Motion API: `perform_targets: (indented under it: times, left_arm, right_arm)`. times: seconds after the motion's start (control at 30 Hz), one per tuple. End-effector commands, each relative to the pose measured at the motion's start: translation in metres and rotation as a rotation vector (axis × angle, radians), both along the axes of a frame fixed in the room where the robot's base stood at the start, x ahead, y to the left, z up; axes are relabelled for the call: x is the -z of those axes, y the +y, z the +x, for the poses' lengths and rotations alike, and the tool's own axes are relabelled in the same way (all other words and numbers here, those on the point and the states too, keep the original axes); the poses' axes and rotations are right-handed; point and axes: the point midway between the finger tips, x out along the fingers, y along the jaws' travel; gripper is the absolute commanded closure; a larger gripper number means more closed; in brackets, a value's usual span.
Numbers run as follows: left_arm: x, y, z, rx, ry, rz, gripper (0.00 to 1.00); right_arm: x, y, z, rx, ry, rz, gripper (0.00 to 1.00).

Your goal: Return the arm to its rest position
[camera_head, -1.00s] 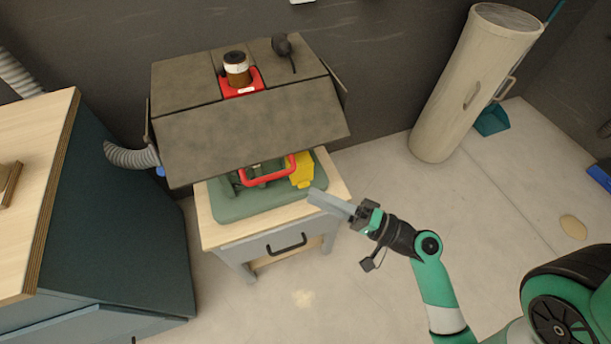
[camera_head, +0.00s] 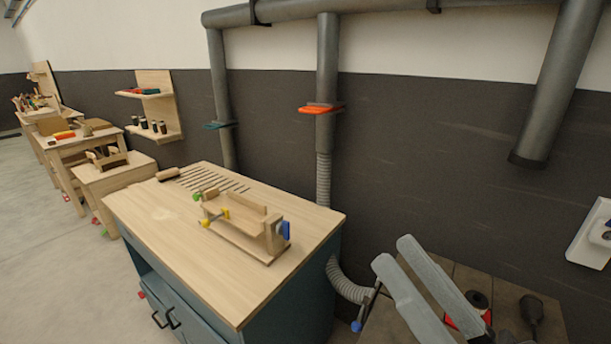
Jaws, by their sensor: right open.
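My right gripper (camera_head: 396,253) shows at the lower right of the head view as two long grey fingers pointing up and to the left. The fingers are apart with nothing between them. They are in front of the dark-topped machine (camera_head: 385,318), whose top shows only in part at the bottom edge. The rest of my right arm is out of frame, and my left gripper is not in view.
A wooden-topped teal cabinet (camera_head: 165,240) stands left of the gripper, with a wooden jig (camera_head: 245,225) on it. A ribbed hose (camera_head: 345,283) runs between cabinet and machine. Grey pipes (camera_head: 327,70) line the wall. Benches (camera_head: 118,180) stand far left, beside open floor.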

Motion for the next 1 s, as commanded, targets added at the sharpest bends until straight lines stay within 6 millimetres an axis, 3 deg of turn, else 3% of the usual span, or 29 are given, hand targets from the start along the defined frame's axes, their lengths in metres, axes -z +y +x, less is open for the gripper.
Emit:
perform_targets:
  times: [0.03, 0.13, 0.2, 0.33, 0.4, 0.67, 1.0]
  left_arm:
    - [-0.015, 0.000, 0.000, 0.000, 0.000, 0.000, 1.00]
    - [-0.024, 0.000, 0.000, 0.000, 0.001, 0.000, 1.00]
    - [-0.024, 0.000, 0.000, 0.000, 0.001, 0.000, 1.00]
    - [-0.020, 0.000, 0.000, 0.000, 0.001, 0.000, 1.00]
    - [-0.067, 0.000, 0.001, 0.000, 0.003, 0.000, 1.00]
    - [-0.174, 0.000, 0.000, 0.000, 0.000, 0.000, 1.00]
    - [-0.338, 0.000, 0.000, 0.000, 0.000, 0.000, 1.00]
  right_arm:
    - [-0.046, 0.005, -0.007, 0.054, -0.087, -0.021, 0.53]
    - [-0.108, -0.001, -0.020, 0.215, -0.233, -0.043, 0.53]
    - [-0.138, -0.021, -0.029, 0.377, -0.315, -0.047, 0.53]
    - [-0.142, -0.075, -0.029, 0.715, -0.342, -0.090, 0.53]
    - [-0.189, -0.071, -0.029, 0.693, -0.343, -0.090, 0.53]
    - [-0.294, -0.071, -0.028, 0.692, -0.340, -0.091, 0.53]
    - [-0.458, -0.071, -0.027, 0.691, -0.339, -0.091, 0.53]
